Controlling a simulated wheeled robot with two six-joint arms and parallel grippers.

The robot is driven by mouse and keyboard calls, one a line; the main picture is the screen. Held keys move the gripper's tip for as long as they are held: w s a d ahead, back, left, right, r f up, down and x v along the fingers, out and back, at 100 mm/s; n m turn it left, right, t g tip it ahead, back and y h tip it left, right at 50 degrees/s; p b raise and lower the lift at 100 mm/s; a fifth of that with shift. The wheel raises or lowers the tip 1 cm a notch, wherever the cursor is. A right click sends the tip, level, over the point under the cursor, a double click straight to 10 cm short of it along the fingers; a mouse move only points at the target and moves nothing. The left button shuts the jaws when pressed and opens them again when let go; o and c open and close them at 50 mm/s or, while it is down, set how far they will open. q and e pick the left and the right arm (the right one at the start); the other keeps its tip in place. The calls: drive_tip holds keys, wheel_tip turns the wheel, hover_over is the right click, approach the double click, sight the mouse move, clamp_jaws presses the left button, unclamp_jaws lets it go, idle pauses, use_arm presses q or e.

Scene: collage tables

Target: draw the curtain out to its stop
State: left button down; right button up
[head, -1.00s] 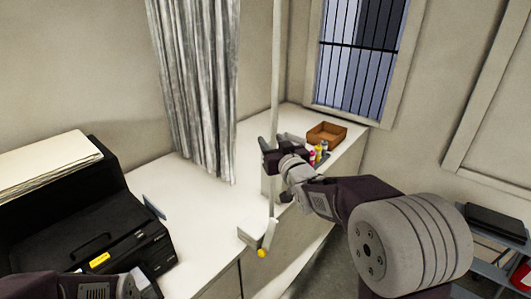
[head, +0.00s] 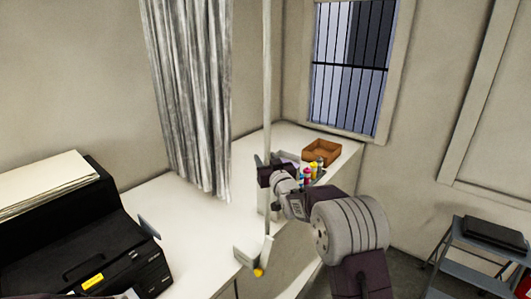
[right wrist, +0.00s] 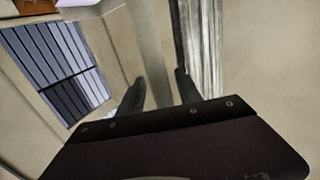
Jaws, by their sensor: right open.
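The curtain (head: 185,95) is grey and pleated and hangs at the left of the window in the head view. Its folds also show right of the fingers in the right wrist view (right wrist: 203,45). A pale upright pole (head: 267,80) stands right of the curtain, apart from it. My right gripper (head: 263,162) is open and empty beside the pole, right of the curtain and not touching it. In the right wrist view, the pole (right wrist: 150,45) shows in the gap between the fingertips (right wrist: 160,78); I cannot tell its depth. My left gripper is out of view.
A long white counter (head: 185,215) runs below the curtain. A black printer (head: 70,240) stands at the left. A brown tray (head: 322,152) and several small coloured bottles (head: 312,172) sit near the barred window (head: 352,60). A cart (head: 480,250) stands at the right.

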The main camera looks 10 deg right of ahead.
drive_tip(key=shift+w, duration=0.25)
drive_tip(key=shift+w+a+f, duration=0.15)
drive_tip(key=shift+w, duration=0.05)
drive_tip(key=shift+a, duration=0.1)
drive_tip(key=c, duration=0.7)
drive_tip(key=shift+s, duration=0.1)
clamp_jaws()
